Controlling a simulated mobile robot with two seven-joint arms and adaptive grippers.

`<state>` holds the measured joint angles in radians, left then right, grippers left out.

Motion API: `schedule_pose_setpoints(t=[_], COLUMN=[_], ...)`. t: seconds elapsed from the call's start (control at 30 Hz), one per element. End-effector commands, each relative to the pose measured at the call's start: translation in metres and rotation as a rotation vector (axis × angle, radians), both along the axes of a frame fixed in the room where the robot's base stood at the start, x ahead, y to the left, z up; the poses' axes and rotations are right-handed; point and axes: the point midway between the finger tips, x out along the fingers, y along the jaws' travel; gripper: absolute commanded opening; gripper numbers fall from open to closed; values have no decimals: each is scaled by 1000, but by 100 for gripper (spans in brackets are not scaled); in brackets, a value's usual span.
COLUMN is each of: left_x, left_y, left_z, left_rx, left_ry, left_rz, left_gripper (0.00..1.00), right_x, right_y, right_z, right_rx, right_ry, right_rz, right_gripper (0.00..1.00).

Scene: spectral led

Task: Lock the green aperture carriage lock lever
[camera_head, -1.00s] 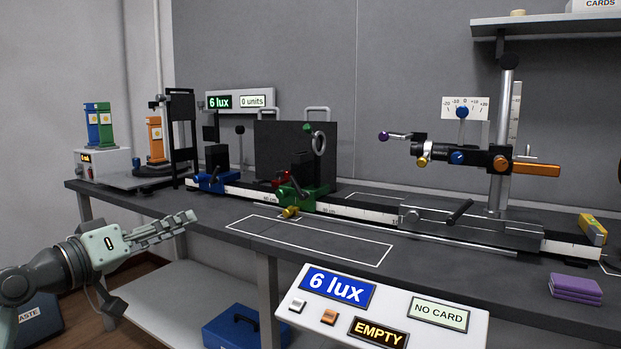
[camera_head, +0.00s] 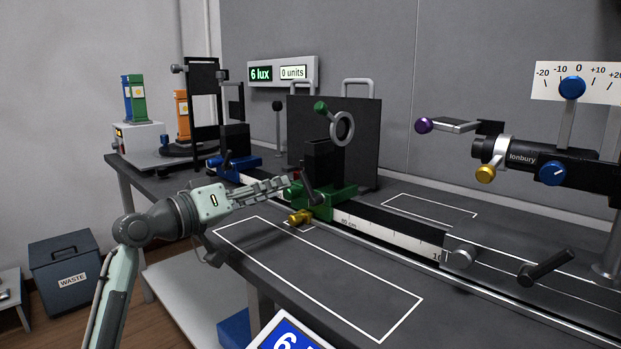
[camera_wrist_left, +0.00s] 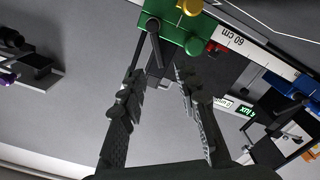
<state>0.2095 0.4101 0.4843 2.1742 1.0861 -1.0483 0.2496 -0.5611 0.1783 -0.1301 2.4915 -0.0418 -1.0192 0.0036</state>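The green aperture carriage (camera_head: 340,203) sits on the rail, with a brass knob (camera_head: 300,217) at its front. A dark lever (camera_head: 309,183) rises from the carriage's near side. In the left wrist view, the green carriage (camera_wrist_left: 184,33) is at the top, and the dark lever (camera_wrist_left: 153,27) hangs from a round pivot toward the gap between the fingers. My left gripper (camera_head: 287,186) is just left of the carriage in the head view. In the left wrist view, my left gripper (camera_wrist_left: 160,78) has its fingers apart, with nothing clearly held. Contact with the lever cannot be told. My right gripper is out of view.
A blue carriage (camera_head: 235,163) stands farther left on the rail. A dark panel (camera_head: 365,140) is behind the green carriage. A purple-knobbed arm (camera_head: 424,125) and a black tube (camera_head: 525,157) are at right. The outlined bench area (camera_head: 330,275) in front is clear.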

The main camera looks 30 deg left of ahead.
Motion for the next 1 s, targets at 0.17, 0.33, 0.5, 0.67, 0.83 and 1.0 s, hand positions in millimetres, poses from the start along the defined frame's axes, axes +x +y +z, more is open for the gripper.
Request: schedule_pose_setpoints(t=[0.17, 0.33, 0.5, 0.67, 0.83, 1.0], left_x=[26, 50, 65, 68, 68, 67], left_y=[-9, -18, -23, -24, -24, -24], left_z=[2, 1, 0, 0, 0, 0], left_rx=[-3, -3, -3, 0, 0, 0], left_ry=[-2, -2, -1, 0, 0, 0], left_rz=[-2, -2, -1, 0, 0, 0], left_gripper=[32, 32, 32, 32, 29, 8], right_x=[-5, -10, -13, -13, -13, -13], right_y=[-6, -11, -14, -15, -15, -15], right_z=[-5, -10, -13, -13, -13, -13], right_rx=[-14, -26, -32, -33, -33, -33], right_ry=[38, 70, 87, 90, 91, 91], right_rz=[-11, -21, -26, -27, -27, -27], right_gripper=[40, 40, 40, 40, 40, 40])
